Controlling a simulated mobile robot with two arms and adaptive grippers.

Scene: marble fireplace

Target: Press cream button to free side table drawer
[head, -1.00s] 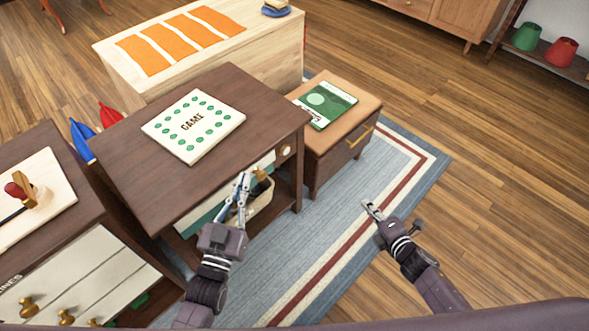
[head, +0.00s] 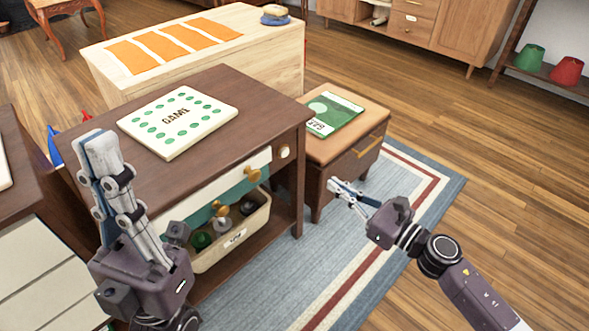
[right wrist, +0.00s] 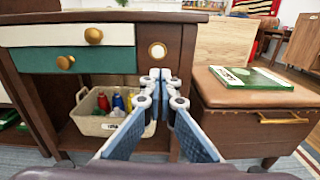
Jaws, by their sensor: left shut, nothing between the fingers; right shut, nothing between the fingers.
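The round cream button (head: 284,152) sits on the dark wooden side table (head: 218,90), at the right end of its front. In the right wrist view the button (right wrist: 157,51) shows in a brass-coloured ring, just above my fingertips. A cream drawer (right wrist: 30,34) and a green drawer (right wrist: 105,60) lie left of it, both with brass knobs. My right gripper (head: 336,186) is shut and empty, right of and below the button, apart from it in the head view. My left gripper (head: 97,142) is shut and empty, raised at the table's left front corner.
A cream bin (head: 252,222) with bottles stands on the shelf under the drawers. A leather-topped cabinet (head: 372,112) with a green book (head: 335,112) stands close on the right. A game board (head: 180,120) lies on the table. The striped rug (head: 300,270) in front is clear.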

